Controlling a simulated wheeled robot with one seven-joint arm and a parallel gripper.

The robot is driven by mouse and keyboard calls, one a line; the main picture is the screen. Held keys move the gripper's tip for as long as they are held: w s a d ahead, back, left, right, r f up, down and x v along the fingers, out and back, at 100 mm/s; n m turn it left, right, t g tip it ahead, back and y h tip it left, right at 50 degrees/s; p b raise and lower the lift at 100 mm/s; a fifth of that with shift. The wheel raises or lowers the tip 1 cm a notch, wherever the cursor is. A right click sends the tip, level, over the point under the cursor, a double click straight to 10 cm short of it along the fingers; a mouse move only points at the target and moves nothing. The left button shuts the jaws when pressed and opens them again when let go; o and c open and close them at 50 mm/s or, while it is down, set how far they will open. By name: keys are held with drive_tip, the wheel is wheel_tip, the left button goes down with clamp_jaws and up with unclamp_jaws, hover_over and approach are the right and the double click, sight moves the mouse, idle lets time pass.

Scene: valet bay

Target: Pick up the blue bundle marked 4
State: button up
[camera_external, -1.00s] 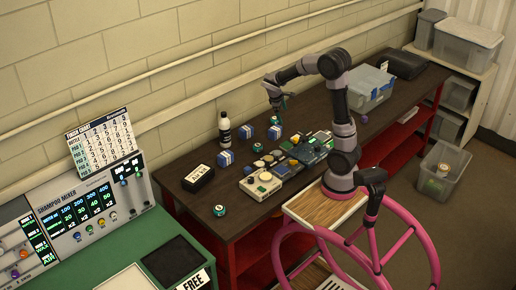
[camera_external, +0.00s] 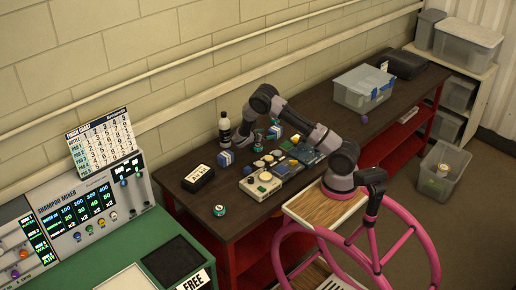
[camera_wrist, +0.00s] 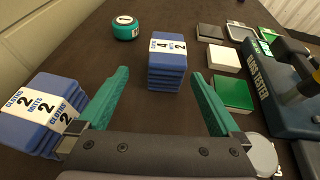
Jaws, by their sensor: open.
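A third blue bundle (camera_external: 225,158) stands left of my gripper in the external view.
A teal round tin (camera_wrist: 125,27) marked 1 stands beyond the bundle. Green, white and dark cards (camera_wrist: 232,92) and a blue tester (camera_wrist: 285,85) lie to the right. A black box (camera_external: 198,179) lies left.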

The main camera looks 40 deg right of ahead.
sight(269, 134)
drive_tip(key=x, duration=0.8)
drive_tip(key=s+x, duration=0.1)
drive_tip(key=shift+w+d, duration=0.1)
drive_tip(key=shift+d, duration=0.4)
drive_tip(key=shift+r, duration=0.1)
drive_tip(key=c, duration=1.6)
